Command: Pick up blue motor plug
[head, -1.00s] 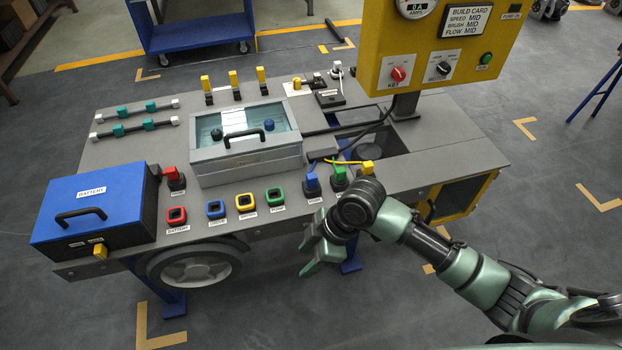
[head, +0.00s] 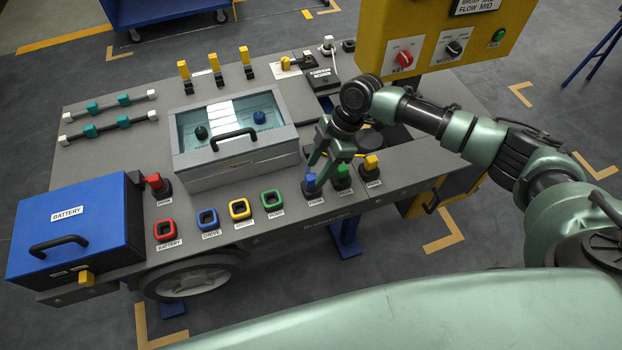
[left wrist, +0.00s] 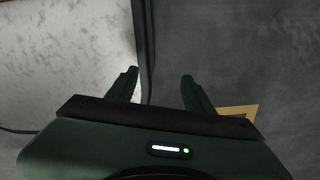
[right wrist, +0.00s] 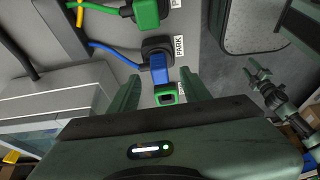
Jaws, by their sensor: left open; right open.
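The blue motor plug (head: 311,182) sits in a black holder at the front of the bench, left of the green plug. In the right wrist view the plug (right wrist: 158,68) has a blue cable and stands by a PARK label. My right gripper (head: 322,163) is open and empty, its fingers pointing down at the blue plug. In the right wrist view the plug lies between the fingertips; I cannot tell how far down they reach. My left gripper (left wrist: 158,75) is open and empty over a pale surface and dark floor; it is not in the head view.
A green plug (head: 342,173) and a yellow plug (head: 371,163) stand just right of the blue one. Red, blue, yellow and green sockets, including the green one (head: 272,200), line the left front. The glass-topped box (head: 240,165) and the yellow panel (head: 420,45) stand behind.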

